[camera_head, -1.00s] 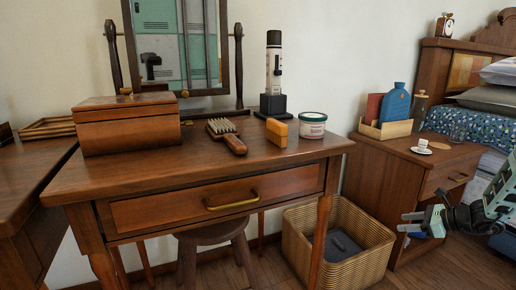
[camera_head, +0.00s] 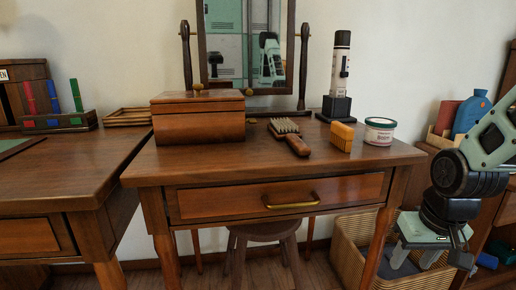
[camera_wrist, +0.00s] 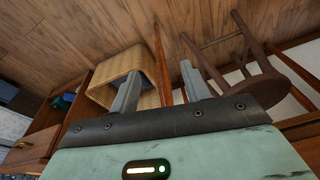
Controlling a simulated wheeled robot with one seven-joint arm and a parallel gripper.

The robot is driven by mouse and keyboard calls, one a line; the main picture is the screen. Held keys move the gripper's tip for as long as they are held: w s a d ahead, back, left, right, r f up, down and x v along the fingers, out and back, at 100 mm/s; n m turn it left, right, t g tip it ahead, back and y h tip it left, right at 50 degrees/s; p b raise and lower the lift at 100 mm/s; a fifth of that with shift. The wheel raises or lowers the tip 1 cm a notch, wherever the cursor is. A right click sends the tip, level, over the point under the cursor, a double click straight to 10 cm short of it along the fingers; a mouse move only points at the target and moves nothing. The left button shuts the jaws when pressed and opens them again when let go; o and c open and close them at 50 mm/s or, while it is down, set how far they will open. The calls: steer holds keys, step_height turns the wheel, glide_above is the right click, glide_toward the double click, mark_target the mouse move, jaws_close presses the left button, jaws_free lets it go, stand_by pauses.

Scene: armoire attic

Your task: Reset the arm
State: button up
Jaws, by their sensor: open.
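My gripper (camera_head: 413,262) hangs at the right in the head view, pointing down in front of the wicker basket, right of the dressing table (camera_head: 243,198). In the wrist view my gripper (camera_wrist: 158,92) shows two grey fingers set wide apart with nothing between them. Beyond the fingers are the basket, a table leg and the floor. My arm covers part of the basket and of the nightstand at the right edge.
The wicker basket (camera_head: 350,245) is on the floor. A desk (camera_head: 70,180) stands left.

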steer(key=s+a+r+n+g+p, duration=0.1)
steer(key=s+a+r+n+p, duration=0.3)
steer(key=s+a, duration=0.45)
steer(key=s+a+r+n+g+p, duration=0.1)
steer(key=s+a+r+n, duration=0.4)
steer(key=a, duration=0.6)
step_height(320, 180, up, 35)
steer(key=p, duration=3.6)
steer(key=shift+s+p, duration=0.25)
steer(key=shift+p, duration=0.05)
steer(key=shift+d+r, duration=0.1)
